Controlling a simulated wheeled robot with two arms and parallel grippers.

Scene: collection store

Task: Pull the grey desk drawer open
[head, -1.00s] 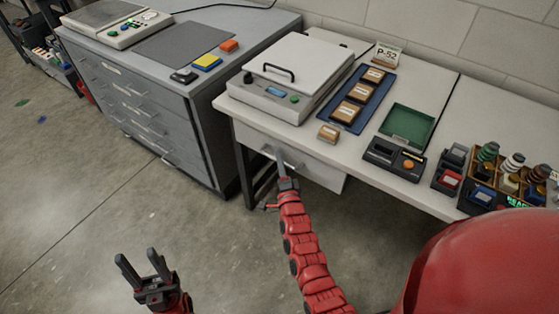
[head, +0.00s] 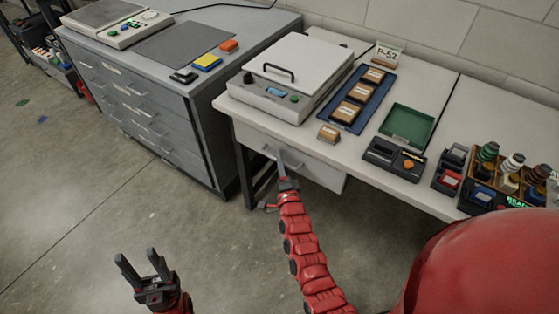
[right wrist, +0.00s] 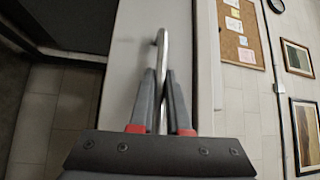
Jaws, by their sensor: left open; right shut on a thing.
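The grey desk drawer (head: 318,168) sits under the left end of the pale desk (head: 255,119), its front close under the desk's edge; no clear gap shows. In the right wrist view the drawer front (right wrist: 129,50) fills the middle, with a metal bar handle (right wrist: 161,45) on it. My right gripper (head: 281,155) is at the drawer front. In the right wrist view its fingers (right wrist: 160,82) are shut on the handle, one on each side. My left gripper (head: 137,257) is open and empty, low above the floor at the left.
A grey cabinet with several drawers (head: 150,125) stands left of the desk. A lidded scale-like device (head: 285,80), a blue tray of boxes (head: 338,117), a green tray (head: 392,137) and a rack of spools (head: 500,178) stand on the desk. The floor (head: 90,200) in front is clear.

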